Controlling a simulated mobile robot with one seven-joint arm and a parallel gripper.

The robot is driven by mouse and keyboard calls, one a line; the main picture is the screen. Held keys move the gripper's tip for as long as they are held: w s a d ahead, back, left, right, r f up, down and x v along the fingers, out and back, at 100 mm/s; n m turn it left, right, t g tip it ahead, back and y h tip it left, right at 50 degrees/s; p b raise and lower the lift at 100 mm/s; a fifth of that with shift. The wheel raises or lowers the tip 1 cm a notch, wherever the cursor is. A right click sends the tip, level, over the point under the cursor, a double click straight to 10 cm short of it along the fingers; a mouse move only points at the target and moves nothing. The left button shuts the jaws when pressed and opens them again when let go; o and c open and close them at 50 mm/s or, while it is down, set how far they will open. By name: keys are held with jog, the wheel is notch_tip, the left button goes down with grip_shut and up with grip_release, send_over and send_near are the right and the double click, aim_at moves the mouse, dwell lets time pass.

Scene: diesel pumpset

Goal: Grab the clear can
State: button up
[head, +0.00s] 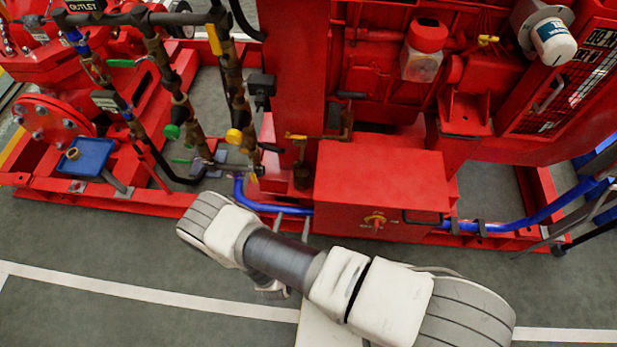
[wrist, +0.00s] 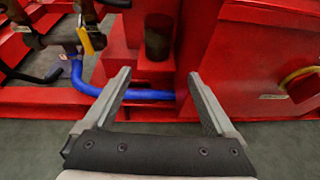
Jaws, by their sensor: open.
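A dark, glassy-looking can (wrist: 158,37) stands upright on a red ledge in the wrist view. It also shows in the head view (head: 302,177), small and dark, just left of the red box. A clear container with a red cap (head: 421,66) is mounted higher up on the red engine. I cannot tell for sure which is the clear can. My gripper (wrist: 159,76) is open and empty, its two fingers pointing toward the ledge with the dark can beyond and between them, apart from it. My arm hides most of the gripper in the head view.
A red box (head: 382,190) with a rotary switch stands right of the dark can. A blue pipe (wrist: 125,92) runs low in front of the ledge. Valves and pipes (head: 180,110) crowd the left, with a blue tray (head: 98,147). The grey floor in front is clear.

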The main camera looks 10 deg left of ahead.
notch_tip(320, 180, down, 2)
jog(key=b, duration=0.5)
send_near(303, 163)
jog(key=shift+n+y, duration=0.4)
jog(key=w+f, duration=0.2)
jog(key=w, duration=0.1)
jog(key=shift+w+d+f, duration=0.15)
jog(key=shift+d, duration=0.05)
jog(key=b+x, duration=0.2)
jog(key=x, duration=0.3)
jog(key=shift+d, duration=0.1)
jog(key=shift+w, duration=0.6)
jog(key=c, duration=1.4)
jog(key=shift+c, duration=0.2)
